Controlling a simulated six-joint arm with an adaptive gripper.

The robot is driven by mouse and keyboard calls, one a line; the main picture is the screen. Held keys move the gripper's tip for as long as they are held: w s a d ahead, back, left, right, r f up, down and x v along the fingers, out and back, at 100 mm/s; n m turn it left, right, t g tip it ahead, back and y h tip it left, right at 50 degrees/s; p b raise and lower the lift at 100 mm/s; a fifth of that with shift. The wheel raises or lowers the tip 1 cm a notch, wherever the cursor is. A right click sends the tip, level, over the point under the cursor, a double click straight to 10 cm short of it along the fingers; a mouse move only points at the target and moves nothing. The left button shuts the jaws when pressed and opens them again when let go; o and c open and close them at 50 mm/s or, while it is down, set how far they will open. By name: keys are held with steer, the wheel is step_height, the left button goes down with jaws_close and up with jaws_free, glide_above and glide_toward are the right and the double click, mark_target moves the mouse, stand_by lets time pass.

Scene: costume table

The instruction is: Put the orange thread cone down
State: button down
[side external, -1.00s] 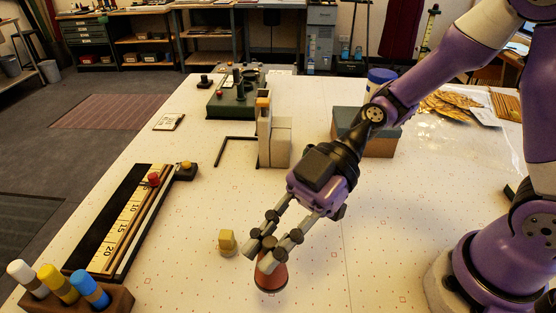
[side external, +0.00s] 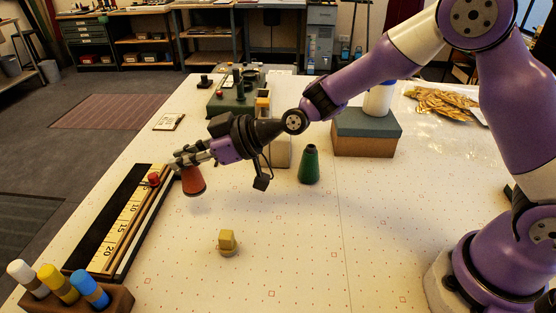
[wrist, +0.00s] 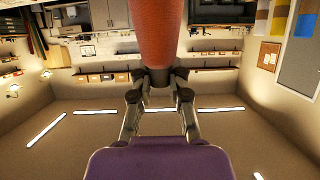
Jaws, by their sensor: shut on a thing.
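The orange thread cone (side external: 193,183) hangs from my gripper (side external: 181,163) in the side external view, by the right edge of the long ruler tray. My gripper is shut on the cone near its top, and the arm is stretched out to the left. The cone looks roughly upright, and whether its base touches the table is hard to tell. In the wrist view the cone (wrist: 157,35) fills the top middle, between the fingertips of my gripper (wrist: 158,78).
A black tray with a yellow ruler (side external: 113,228) lies at left. A marker rack (side external: 112,300) is front left; a box (side external: 366,136) is behind. The table's front right middle is clear.

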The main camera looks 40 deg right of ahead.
steer(key=shift+w+d+f, duration=0.4)
steer(key=shift+w+f, duration=0.15)
steer(key=shift+f, duration=0.55)
steer(key=shift+w+d+f, duration=0.45)
steer(key=shift+w+f, duration=0.15)
steer(key=shift+f, duration=0.5)
steer(key=shift+w+d+f, duration=0.4)
steer(key=shift+w+f, duration=0.15)
steer(key=shift+f, duration=0.55)
steer(key=shift+f, duration=0.1)
steer(key=c, duration=0.9)
jaws_free()
steer(key=shift+o, duration=0.2)
